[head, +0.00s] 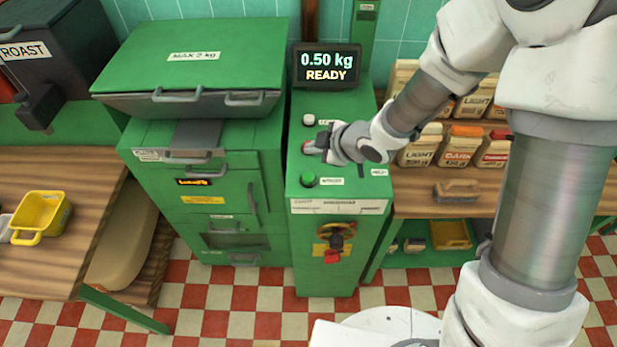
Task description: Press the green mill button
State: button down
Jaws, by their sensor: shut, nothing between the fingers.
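The green button (309,180) sits on the sloped top of a narrow green control cabinet (333,195), with a small white label beside it. My gripper (312,147) is shut and empty. In the picture it lies just above the green button, over the panel, and its fingers point left. I cannot tell how high it is above the panel. A white button (308,119) shows beyond the gripper. Part of the panel behind the gripper is hidden. A display (327,66) at the back of the cabinet reads "0.50 kg READY".
A large green machine (198,150) marked "MAX 2 kg" stands directly left of the cabinet. Shelves with labelled bags (458,146) are on the right. A yellow bin (41,217) rests on the wooden bench at left. A red knob (332,257) is on the cabinet front. Checkered floor lies in front.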

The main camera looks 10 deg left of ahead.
aim_at(312, 179)
notch_tip(312, 179, down, 8)
jog(key=b, duration=0.6)
jog(key=shift+r, duration=0.15)
dwell(1.5)
jog(key=shift+f+b, duration=0.35)
jog(key=shift+b, duration=0.2)
jog(key=shift+f+b, duration=0.5)
jog(key=shift+b, duration=0.05)
dwell(0.4)
jog(key=shift+r, duration=0.1)
dwell(0.4)
jog(key=shift+r+p, duration=0.8)
jog(key=shift+p, duration=0.05)
notch_tip(312, 179, up, 5)
jog(key=p, duration=0.4)
jog(key=shift+r, duration=0.1)
